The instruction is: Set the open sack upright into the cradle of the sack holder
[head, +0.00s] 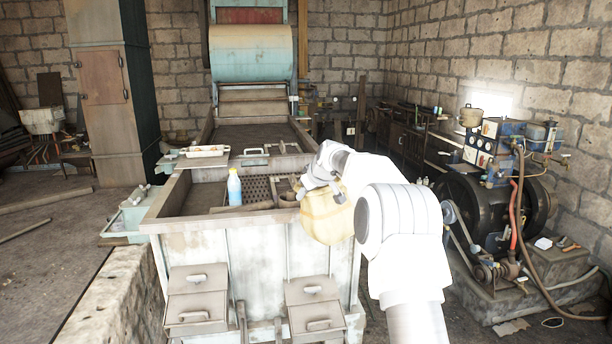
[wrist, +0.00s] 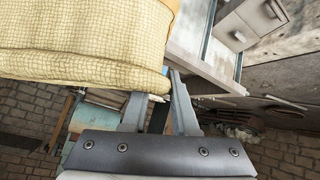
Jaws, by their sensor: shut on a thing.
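The sack (head: 328,218) is pale yellow and woven, with a rounded body. In the head view it hangs below my gripper (head: 323,194), in front of the right part of the metal trough. My white arm covers part of its right side. In the wrist view the sack (wrist: 85,45) fills the upper left, and its edge lies at the fingertips of my gripper (wrist: 158,85). My gripper is shut on the sack near that edge. The sack's opening is not clearly shown. I cannot make out the sack holder or its cradle in either view.
The metal trough (head: 205,232) stands behind the sack, with a blue bottle (head: 235,188) on top. An engine with a large dark wheel (head: 497,203) stands at the right, with hoses and a belt. Open floor (head: 45,240) lies at the left.

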